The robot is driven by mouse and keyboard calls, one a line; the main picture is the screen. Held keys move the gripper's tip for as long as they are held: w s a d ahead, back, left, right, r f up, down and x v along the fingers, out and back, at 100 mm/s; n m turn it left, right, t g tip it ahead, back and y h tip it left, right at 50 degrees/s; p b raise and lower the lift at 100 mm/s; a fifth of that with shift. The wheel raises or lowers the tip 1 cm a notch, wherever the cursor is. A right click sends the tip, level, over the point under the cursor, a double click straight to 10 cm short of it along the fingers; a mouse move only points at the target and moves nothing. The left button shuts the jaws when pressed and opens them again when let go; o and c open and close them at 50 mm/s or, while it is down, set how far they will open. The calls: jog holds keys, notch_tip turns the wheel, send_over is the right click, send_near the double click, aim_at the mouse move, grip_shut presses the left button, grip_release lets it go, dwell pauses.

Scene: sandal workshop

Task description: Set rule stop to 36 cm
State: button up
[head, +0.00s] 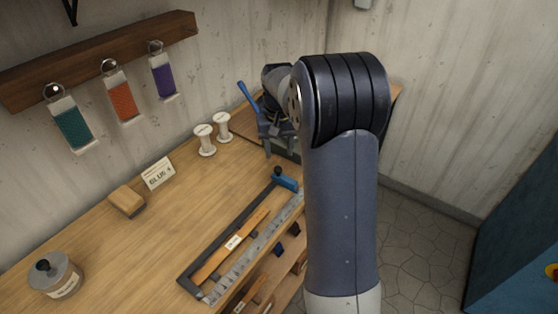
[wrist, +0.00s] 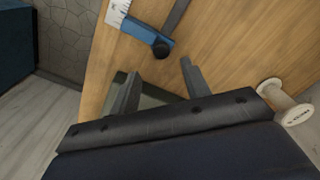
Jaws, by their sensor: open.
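The rule (head: 255,246) is a pale metal strip with marks, lying along the bench's front edge in the head view. Its blue stop (head: 287,183) with a black knob sits at its far end. In the wrist view the blue stop (wrist: 143,30) and black knob (wrist: 160,49) are at the top, beside the rule's end (wrist: 117,12). My gripper (wrist: 158,80) is open, its two fingers apart and short of the knob, touching neither. In the head view my gripper (head: 280,150) is beyond the stop, partly hidden by my arm. The scale figures are too small to read.
An orange-brown strip (head: 228,250) with a label lies beside the rule inside a dark frame. Two white spools (head: 213,135) stand behind; one (wrist: 285,104) is right of my gripper. A GLUE card (head: 158,173), brown block (head: 127,201) and jar (head: 57,276) are farther left.

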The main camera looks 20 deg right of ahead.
aim_at(276, 169)
notch_tip(276, 169, up, 5)
jog(key=shift+f, duration=0.1)
dwell(0.4)
notch_tip(276, 169, down, 10)
jog(key=shift+f+p, duration=0.1)
jog(key=shift+p, duration=0.3)
jog(key=shift+a+f, duration=0.15)
jog(key=shift+f, duration=0.15)
jog(key=shift+s+a+r, duration=0.1)
jog(key=shift+s+a, duration=0.25)
jog(key=shift+a, duration=0.05)
jog(key=shift+w, duration=0.1)
